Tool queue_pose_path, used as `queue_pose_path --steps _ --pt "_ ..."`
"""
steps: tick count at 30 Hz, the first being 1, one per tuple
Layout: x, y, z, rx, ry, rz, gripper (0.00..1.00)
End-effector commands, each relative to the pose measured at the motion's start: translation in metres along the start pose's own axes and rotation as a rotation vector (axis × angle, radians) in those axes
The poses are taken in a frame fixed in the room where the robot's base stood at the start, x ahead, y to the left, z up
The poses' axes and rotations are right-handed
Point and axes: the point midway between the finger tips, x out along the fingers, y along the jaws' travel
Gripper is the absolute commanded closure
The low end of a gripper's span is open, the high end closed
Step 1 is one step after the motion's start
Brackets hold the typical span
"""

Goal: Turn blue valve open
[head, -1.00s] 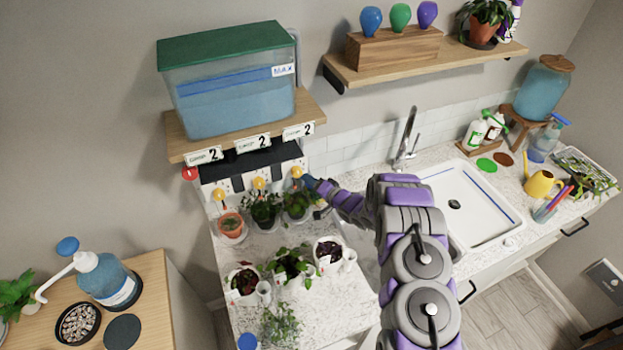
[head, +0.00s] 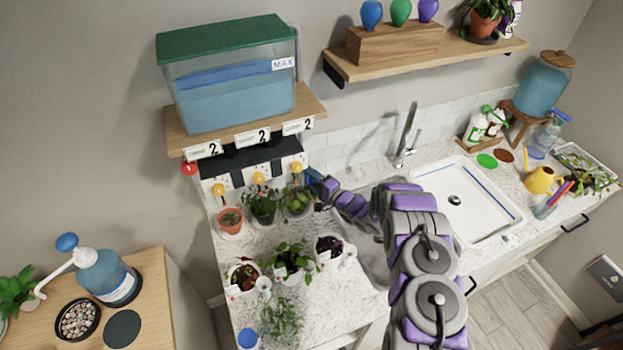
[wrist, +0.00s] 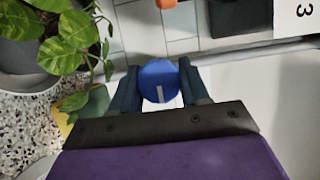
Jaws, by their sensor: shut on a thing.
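The blue valve (wrist: 159,80) is a round blue knob with a pale grey mark near its lower edge in the wrist view. My gripper (wrist: 160,86) has one dark finger on either side of the knob and is shut on it. In the head view my gripper (head: 316,184) is at the right end of the dark panel under the tank shelf; the knob cannot be clearly told from the fingers there. A clear tank (head: 235,85) of blue water with a green lid and a MAX label stands on the shelf above.
Yellow knobs (head: 258,178) and a red knob (head: 189,168) sit along the panel. Potted plants (head: 263,205) crowd the counter just left of my gripper; leaves (wrist: 65,45) come close in the wrist view. The sink (head: 470,200) and faucet (head: 405,135) are to the right.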

Motion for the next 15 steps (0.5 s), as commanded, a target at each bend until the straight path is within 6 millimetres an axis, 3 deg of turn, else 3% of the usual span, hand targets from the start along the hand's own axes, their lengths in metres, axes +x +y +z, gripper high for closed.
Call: queue_pose_path --steps 10,11,15 --pt "-0.0024 0.0002 -0.0059 0.003 0.013 0.0 0.85" --pt "-0.0024 0.0002 -0.0059 0.003 0.013 0.0 0.53" --pt "-0.0021 0.0001 -0.0037 0.003 0.009 0.0 0.39"
